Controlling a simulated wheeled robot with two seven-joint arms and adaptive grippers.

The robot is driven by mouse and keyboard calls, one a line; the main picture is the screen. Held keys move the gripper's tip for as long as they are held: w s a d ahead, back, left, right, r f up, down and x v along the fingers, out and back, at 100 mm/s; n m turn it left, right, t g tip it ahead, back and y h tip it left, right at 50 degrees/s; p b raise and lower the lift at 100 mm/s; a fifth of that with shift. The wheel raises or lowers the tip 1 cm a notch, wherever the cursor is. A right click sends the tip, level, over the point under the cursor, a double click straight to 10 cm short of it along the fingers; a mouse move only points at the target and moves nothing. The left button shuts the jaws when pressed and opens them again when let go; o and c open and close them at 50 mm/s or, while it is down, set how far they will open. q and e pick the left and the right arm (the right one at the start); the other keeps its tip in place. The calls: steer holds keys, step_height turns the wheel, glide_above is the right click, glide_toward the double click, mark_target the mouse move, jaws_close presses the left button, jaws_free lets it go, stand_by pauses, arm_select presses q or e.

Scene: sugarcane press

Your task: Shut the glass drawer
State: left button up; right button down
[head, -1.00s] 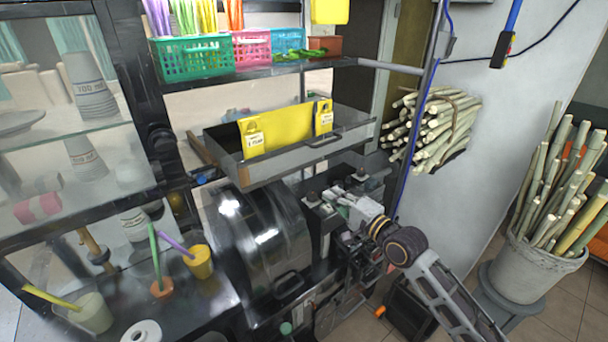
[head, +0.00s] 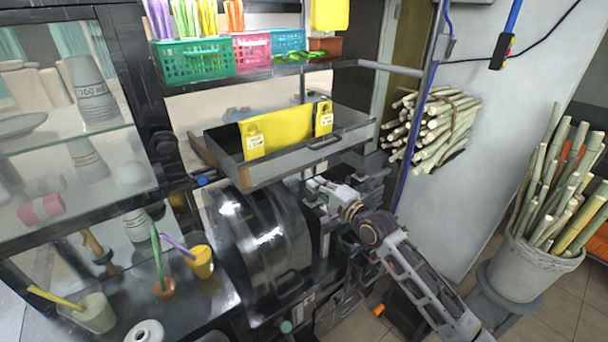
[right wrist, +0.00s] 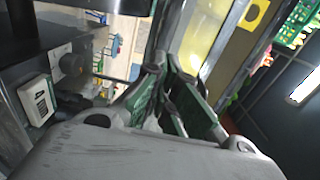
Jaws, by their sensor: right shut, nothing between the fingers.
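The glass drawer (head: 281,165) is pulled out from the rack under the basket shelf, above the dark rounded press housing. Its handle (head: 325,142) is on the front panel. A yellow board (head: 283,130) with hanging tags stands in it. My right gripper (head: 314,187) is just below the drawer's front, near its right half, and looks apart from it. In the right wrist view its green-padded fingers (right wrist: 178,100) are closed and empty, with yellow behind the drawer's pane (right wrist: 205,35) above them. My left gripper is not in view.
The press housing (head: 262,240) stands directly under the drawer. A teal basket (head: 195,60) and a pink basket (head: 252,50) sit on the shelf above. A rack post (head: 415,110) and a cane bundle (head: 435,128) are to the right. Cups stand on the lower left counter.

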mark_target(298, 171)
steer(key=shift+p+x, duration=0.7)
steer(key=shift+x, duration=2.6)
steer(key=shift+b+x, duration=1.35)
steer(key=shift+x, duration=1.85)
steer(key=shift+b+x, duration=1.85)
steer(key=shift+x, duration=1.35)
steer(key=shift+d, duration=0.1)
